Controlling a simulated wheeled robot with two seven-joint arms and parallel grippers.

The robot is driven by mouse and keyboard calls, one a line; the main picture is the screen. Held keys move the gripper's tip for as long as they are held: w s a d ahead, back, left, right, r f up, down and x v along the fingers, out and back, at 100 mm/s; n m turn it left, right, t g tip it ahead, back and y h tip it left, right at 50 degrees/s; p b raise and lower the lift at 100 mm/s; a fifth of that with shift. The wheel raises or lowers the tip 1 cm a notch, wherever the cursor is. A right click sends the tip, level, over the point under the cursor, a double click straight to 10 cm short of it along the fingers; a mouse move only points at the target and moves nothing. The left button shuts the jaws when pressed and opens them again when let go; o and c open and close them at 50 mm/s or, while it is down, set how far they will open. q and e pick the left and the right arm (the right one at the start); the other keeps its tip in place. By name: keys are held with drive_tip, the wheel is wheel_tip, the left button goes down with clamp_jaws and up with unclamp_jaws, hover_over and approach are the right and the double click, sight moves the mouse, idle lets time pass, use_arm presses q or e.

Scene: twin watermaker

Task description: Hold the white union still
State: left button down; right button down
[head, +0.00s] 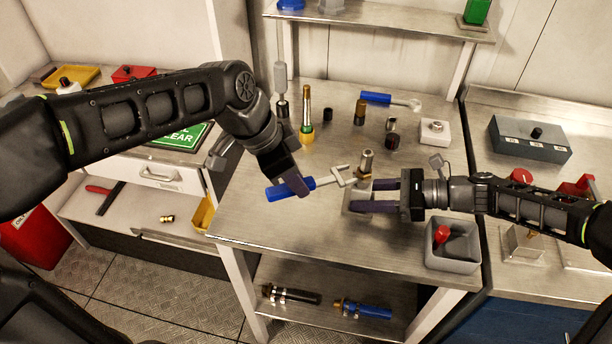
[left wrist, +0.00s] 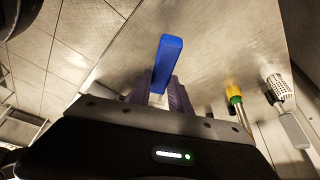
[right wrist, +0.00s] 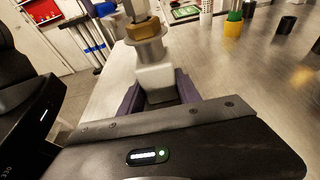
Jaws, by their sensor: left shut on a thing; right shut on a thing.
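The white union (head: 355,203) is a pale block with a metal and brass fitting (head: 366,163) standing upright on it. My right gripper (head: 366,196) is shut on the block, a finger on each side, as the right wrist view shows of the union (right wrist: 156,82). My left gripper (head: 299,182) is shut on a blue-handled wrench (head: 283,192). The wrench jaw is beside the fitting in the head view; I cannot tell whether they touch. The left wrist view shows the blue handle (left wrist: 167,62) between the fingers.
A second blue-handled wrench (head: 376,98), a yellow-and-brass tool (head: 307,125) and several small fittings stand or lie behind. A grey bin (head: 452,255) with a red-topped part is at the bench's front right. The front left bench top is clear.

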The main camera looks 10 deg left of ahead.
drive_tip(key=c, duration=0.8)
unclamp_jaws()
drive_tip(key=shift+o, duration=0.2)
drive_tip(key=v, duration=1.2)
